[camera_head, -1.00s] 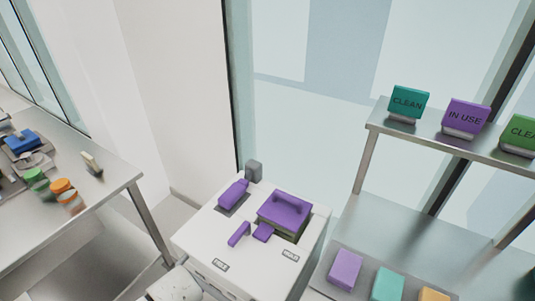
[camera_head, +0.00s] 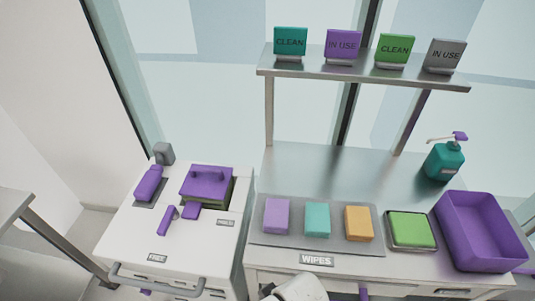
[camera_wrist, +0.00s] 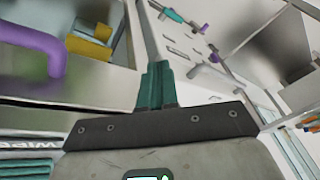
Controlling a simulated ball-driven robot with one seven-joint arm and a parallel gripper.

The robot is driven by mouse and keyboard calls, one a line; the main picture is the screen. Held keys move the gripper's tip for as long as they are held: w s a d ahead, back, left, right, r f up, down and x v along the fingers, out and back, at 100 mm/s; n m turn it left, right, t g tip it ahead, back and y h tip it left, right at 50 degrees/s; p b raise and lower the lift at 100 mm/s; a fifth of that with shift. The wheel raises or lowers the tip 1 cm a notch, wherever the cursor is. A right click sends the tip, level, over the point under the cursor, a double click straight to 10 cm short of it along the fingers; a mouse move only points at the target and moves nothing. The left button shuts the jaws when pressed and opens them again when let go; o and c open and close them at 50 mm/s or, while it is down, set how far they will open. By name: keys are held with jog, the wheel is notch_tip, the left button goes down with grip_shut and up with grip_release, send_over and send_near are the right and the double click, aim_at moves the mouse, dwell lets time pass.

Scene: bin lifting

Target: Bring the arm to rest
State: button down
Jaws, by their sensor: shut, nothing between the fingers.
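My gripper (camera_wrist: 157,82) shows in the wrist view as teal fingers closed together beyond a dark plate, with nothing between them. It is out of sight in the head view, where a white rounded part of my arm (camera_head: 300,288) shows at the bottom edge, in front of the bench. In the wrist view, the bench's metal edge (camera_wrist: 95,78) is just left of the fingers, and the white cabinet is beyond them to the right. I cannot tell how far the fingers are from either.
The white cabinet (camera_head: 150,225) carries purple items. The metal bench (camera_head: 330,165) holds colored wipes (camera_head: 317,219), a green pad (camera_head: 410,229), a purple bin (camera_head: 480,232) and a teal pump bottle (camera_head: 444,160). A raised shelf (camera_head: 365,75) carries signs. A narrow gap separates cabinet and bench.

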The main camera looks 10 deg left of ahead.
jog(key=s+d+m+h, duration=0.1)
jog(key=s+d+m, duration=0.2)
jog(key=d, duration=0.7)
jog(key=s+d+m+h+b, duration=0.1)
jog(key=s+d+m, duration=0.2)
jog(key=s+d, duration=0.3)
jog(key=s+d+m+h+b, duration=0.1)
jog(key=s+d+m, duration=0.3)
jog(key=d, duration=1.1)
jog(key=shift+s+d+r+h, duration=0.3)
jog(key=shift+d+r+h, duration=0.1)
jog(key=shift+r, duration=0.05)
